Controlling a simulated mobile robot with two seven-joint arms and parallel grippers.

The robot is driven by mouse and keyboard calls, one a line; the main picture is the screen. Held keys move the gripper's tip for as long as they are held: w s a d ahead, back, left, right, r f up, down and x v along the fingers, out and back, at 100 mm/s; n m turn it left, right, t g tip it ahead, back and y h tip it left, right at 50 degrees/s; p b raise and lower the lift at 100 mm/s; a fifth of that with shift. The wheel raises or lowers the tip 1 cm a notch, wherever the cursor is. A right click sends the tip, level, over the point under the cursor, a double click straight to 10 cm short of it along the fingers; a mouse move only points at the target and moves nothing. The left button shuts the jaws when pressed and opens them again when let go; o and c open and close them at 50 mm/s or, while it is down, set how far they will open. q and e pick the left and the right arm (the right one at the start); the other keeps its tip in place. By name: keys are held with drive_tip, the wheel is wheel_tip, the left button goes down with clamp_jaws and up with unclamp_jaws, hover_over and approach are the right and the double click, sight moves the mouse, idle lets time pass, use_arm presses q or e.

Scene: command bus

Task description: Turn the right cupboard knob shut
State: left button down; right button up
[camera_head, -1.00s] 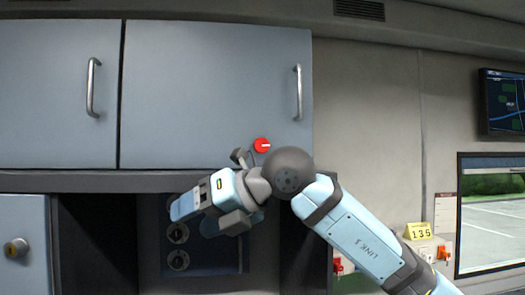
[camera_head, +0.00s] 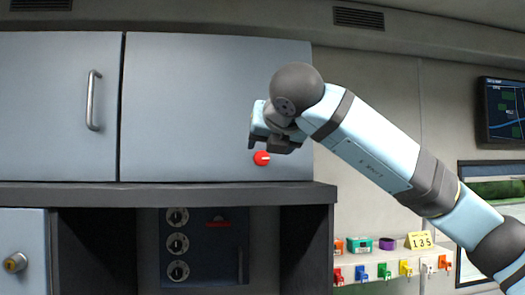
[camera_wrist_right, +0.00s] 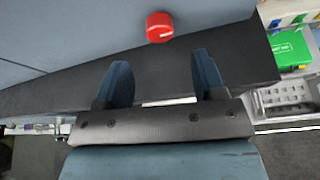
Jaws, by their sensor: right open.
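The red knob (camera_head: 261,158) sits at the lower right of the right cupboard door (camera_head: 190,110), and its white mark looks roughly horizontal. The door looks closed. The knob also shows in the right wrist view (camera_wrist_right: 160,27), ahead of the gap between the fingers and apart from them. My right gripper (camera_wrist_right: 161,75) is open and empty. In the head view my right gripper (camera_head: 268,138) is just above the knob, in front of the door; its fingertips are hard to make out there. My left gripper is not in view.
A dark ledge (camera_head: 150,194) runs under the cupboards. The left door (camera_head: 55,110) has a metal handle. Below is a recessed panel with several dials (camera_head: 178,243).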

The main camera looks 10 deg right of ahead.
sight(262, 157)
drive_tip(key=p+x, duration=0.2)
drive_tip(key=x, duration=0.4)
drive_tip(key=shift+w, duration=0.1)
drive_tip(key=shift+w+f, duration=0.35)
drive_tip(key=shift+w, duration=0.3)
drive_tip(key=c, duration=0.9)
